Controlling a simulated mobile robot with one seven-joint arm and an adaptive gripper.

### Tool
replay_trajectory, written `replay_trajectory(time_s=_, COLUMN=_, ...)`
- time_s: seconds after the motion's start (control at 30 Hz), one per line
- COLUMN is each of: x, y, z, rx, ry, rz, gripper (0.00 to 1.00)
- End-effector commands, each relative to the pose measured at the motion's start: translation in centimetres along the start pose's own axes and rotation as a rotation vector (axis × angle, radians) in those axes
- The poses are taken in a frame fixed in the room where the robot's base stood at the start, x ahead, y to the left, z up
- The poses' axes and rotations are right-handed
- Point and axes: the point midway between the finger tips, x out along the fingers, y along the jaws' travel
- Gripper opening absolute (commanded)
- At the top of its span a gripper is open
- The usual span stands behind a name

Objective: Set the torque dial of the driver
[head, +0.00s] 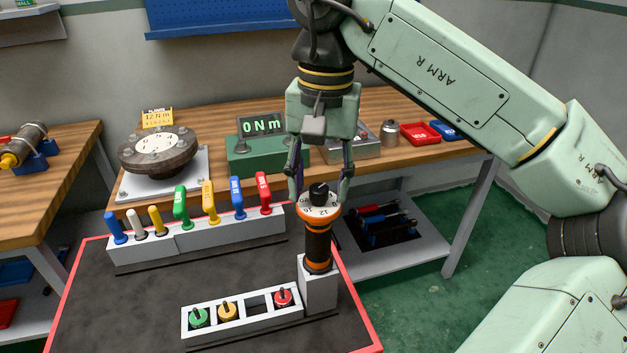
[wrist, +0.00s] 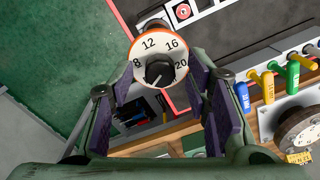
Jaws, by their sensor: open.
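The driver (head: 318,245) stands upright in a white holder (head: 317,288) at the mat's right side. It has a black body with orange bands. On its top is a white torque dial (head: 320,211) with an orange rim and a black knob (head: 319,194). In the wrist view the dial (wrist: 150,46) shows 8, 12, 16 and 20, and the knob (wrist: 159,73) sits at its centre; I cannot tell exactly where its pointer aims. My gripper (head: 321,190) points down over the dial, open, with a finger on each side of the knob and apart from it.
A yellow sign (head: 157,117) reading 12 N m stands behind a round flange (head: 158,150). A green tester (head: 253,156) displays 0 N m. A rack of coloured tools (head: 200,241) and a tray of knobs (head: 243,318) lie on the dark mat (head: 150,300).

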Motion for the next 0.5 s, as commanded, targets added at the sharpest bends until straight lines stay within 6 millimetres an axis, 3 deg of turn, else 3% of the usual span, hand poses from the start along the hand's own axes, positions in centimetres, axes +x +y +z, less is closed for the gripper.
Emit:
replay_trajectory(time_s=0.2, x=0.01, y=0.0, z=0.0, rx=0.0, ry=0.0, rz=0.0, gripper=0.42)
replay_trajectory(time_s=0.5, x=-0.01, y=-0.01, z=0.01, rx=0.0, ry=0.0, rz=0.0, gripper=0.23)
